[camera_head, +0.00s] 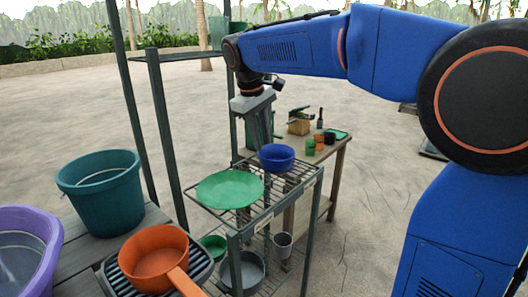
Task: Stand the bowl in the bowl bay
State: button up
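A blue bowl (277,159) sits upright on the right part of a wire-topped rack (312,172). A wide green dish (230,190) lies on the left part of the same rack. My gripper (257,128) points down from the arm, in the picture above and left of the blue bowl.
An orange pan (154,258) stands on a dark rack at the lower left, near a teal bucket (103,195) and a purple tub (22,245). A grey pot (243,272) and a green bowl (213,245) are below the wire rack. A wooden table (334,154) holds small cups behind.

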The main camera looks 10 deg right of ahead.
jog(key=s+d+f+m+t+y, duration=0.1)
jog(key=s+d+f+m, duration=0.1)
jog(key=s+d, duration=0.5)
jog(key=s+d+f+m+t, duration=0.1)
jog(key=s+d+f+m, duration=0.15)
jog(key=s, duration=0.85)
jog(key=s+d+f+m+t+y, duration=0.1)
jog(key=s+d+f+m, duration=0.1)
jog(key=s+f, duration=1)
jog(key=shift+s+d+f+m, duration=0.4)
jog(key=shift+s+d, duration=0.35)
jog(key=shift+s, duration=0.15)
jog(key=shift+a, duration=0.1)
